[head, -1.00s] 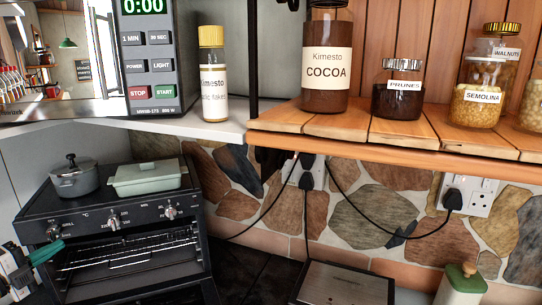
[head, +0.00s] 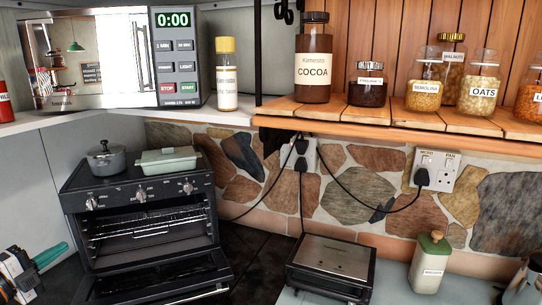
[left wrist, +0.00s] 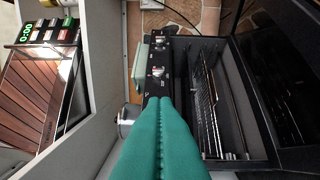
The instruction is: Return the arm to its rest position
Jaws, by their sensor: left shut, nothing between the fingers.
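My left gripper (head: 62,246) is at the lower left of the head view, beside the black oven. Its teal fingers are pressed together with nothing between them; they also fill the lower middle of the left wrist view (left wrist: 160,100). The oven (head: 130,207) stands to the right of the gripper, with a gap between them in the head view. Its door (head: 165,285) is lowered, and the wire rack inside is visible. My right gripper cannot be made out.
A grey pot (head: 107,162) and a pale green dish (head: 167,160) sit on the oven. A microwave (head: 110,60) stands on the shelf above.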

